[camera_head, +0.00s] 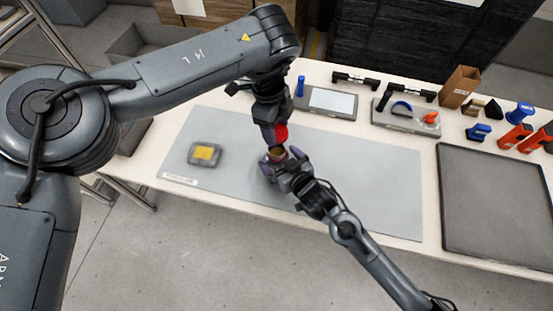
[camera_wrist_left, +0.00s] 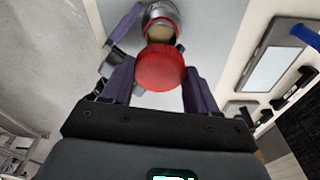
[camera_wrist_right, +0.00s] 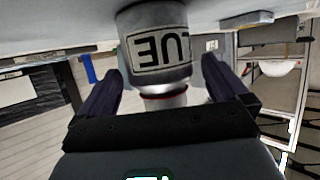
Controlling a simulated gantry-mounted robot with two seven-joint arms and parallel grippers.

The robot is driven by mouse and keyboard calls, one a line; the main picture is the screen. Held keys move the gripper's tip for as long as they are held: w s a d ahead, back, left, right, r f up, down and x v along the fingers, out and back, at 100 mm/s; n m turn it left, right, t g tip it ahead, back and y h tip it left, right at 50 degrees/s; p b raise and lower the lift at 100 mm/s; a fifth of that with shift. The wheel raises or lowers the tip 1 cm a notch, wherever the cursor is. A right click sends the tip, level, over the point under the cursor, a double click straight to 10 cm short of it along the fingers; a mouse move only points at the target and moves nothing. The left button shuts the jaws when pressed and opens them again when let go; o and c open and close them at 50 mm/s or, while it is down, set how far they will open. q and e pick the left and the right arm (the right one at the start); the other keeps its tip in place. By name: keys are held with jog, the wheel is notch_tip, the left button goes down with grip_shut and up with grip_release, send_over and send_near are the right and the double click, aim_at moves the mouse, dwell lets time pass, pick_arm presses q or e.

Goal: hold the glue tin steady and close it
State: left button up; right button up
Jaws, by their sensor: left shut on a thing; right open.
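The glue tin (camera_head: 276,155) stands on the grey mat. It is a grey metal tin with a "GLUE" label, upside down in the right wrist view (camera_wrist_right: 158,48), and a thin red ring at its narrower top. My left gripper (camera_head: 271,129) is shut on the round red lid (camera_head: 282,131) and holds it above the tin, apart from it. In the left wrist view the lid (camera_wrist_left: 160,68) partly hides the tin (camera_wrist_left: 160,12). My right gripper (camera_head: 283,167) is open at the tin, with its fingers apart on either side of it.
A grey dish with a yellow pad (camera_head: 204,153) lies on the mat's left. A tray with a white panel (camera_head: 330,101), a tool tray (camera_head: 405,120) and red and blue tools (camera_head: 515,135) line the back. An empty dark tray (camera_head: 497,205) lies right. The mat's right part (camera_head: 385,180) is clear.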

jog(key=shift+x, duration=1.15)
jog(key=c, duration=1.4)
pick_arm(q)
send_over(278, 154)
jog(key=shift+w+a+f, duration=0.1)
jog(key=shift+a+f, duration=0.1)
jog(key=shift+f, duration=1.05)
jog(key=shift+a+f, duration=0.15)
jog(key=shift+f, duration=1.1)
pick_arm(e)
jog(key=shift+c, duration=0.2)
pick_arm(q)
jog(key=shift+f, duration=0.15)
jog(key=shift+f, duration=0.75)
jog(key=shift+f, duration=0.55)
